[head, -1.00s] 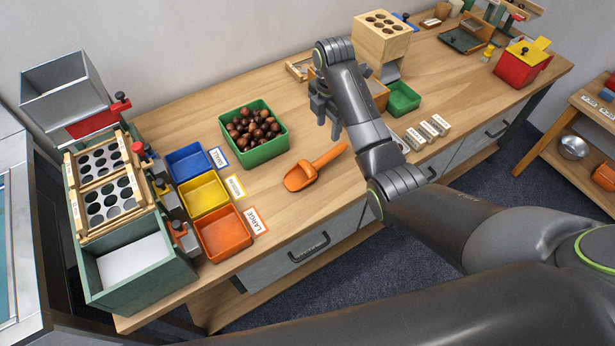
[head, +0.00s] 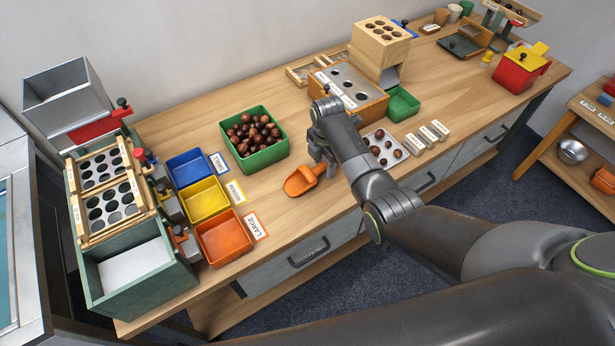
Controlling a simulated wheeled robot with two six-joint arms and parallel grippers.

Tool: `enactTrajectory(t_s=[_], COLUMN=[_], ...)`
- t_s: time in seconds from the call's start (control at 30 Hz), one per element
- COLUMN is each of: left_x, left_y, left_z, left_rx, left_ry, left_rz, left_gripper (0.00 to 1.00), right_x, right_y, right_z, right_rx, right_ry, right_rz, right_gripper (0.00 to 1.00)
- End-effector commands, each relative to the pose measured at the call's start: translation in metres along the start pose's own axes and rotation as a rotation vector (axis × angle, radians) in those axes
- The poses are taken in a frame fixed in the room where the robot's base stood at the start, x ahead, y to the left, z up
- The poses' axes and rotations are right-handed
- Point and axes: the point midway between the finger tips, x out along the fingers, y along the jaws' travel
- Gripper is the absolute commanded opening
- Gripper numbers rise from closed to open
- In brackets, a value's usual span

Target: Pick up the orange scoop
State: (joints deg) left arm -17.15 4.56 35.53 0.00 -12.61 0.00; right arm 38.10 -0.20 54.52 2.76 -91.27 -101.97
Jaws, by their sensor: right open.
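The orange scoop (head: 300,181) lies on the wooden table in front of the green bin of chestnuts (head: 256,139). Its bowl faces the lower left, and its handle runs up and right to my right gripper. My right gripper (head: 322,168) is open and points down at the handle end. The gripper hides most of the handle, so I cannot tell whether the fingers are around it or just above it. My left gripper is not in view.
Blue (head: 188,167), yellow (head: 204,199) and orange (head: 224,237) bins stand left of the scoop. A green sorter (head: 140,277) is at the far left. A tray with chestnuts (head: 372,150) and a wooden block with holes (head: 352,84) are right and behind.

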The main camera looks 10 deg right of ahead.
Motion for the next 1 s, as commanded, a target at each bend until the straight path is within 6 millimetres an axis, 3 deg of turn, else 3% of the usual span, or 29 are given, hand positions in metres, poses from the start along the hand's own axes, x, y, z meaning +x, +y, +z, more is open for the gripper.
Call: enactTrajectory(t_s=[0.17, 0.53, 0.83, 1.0], left_x=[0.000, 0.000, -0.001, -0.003], left_y=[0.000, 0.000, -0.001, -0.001], left_z=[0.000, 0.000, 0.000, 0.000], left_rx=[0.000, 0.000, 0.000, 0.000], left_ry=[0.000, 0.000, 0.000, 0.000], left_rz=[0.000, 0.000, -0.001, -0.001], left_gripper=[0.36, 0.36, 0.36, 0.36], right_x=[0.000, 0.000, -0.003, -0.023], right_y=[0.000, 0.000, 0.001, 0.001], right_z=[0.000, 0.000, 0.000, 0.000], right_rx=[0.000, 0.000, 0.000, 0.000], right_ry=[0.000, 0.000, 0.000, -0.001], right_rz=[0.000, 0.000, 0.001, 0.004], right_gripper=[0.45, 0.00, 0.00, 0.00])
